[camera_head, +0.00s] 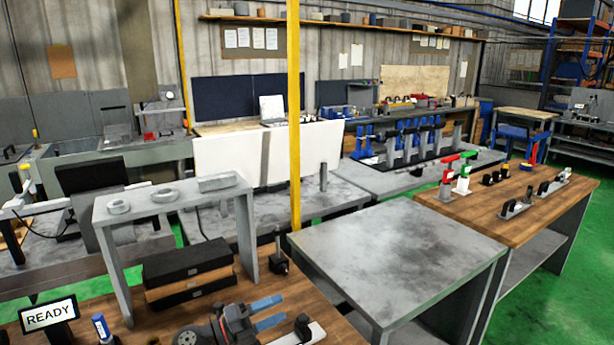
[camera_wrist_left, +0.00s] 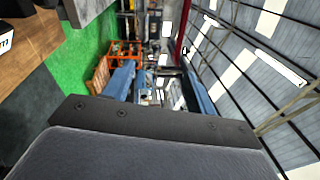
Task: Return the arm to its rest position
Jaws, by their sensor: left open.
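My left gripper (camera_head: 283,309) is at the bottom centre of the head view, over the front wooden bench (camera_head: 80,305). Its two blue fingers are apart, point to the right, and hold nothing. In the left wrist view, the blue fingers of this gripper (camera_wrist_left: 160,82) are also apart, with only the distant room between them. A small black part on a pale plate (camera_head: 300,330) shows just right of the fingers. I cannot tell whether they touch. My right gripper is in neither view.
A grey stand (camera_head: 248,235) on the front bench is behind my left gripper, with stacked black cases (camera_head: 188,262) under it. A READY display (camera_head: 48,315) stands at the left. A bare grey table (camera_head: 400,250) is at right. A yellow post (camera_head: 294,120) rises behind.

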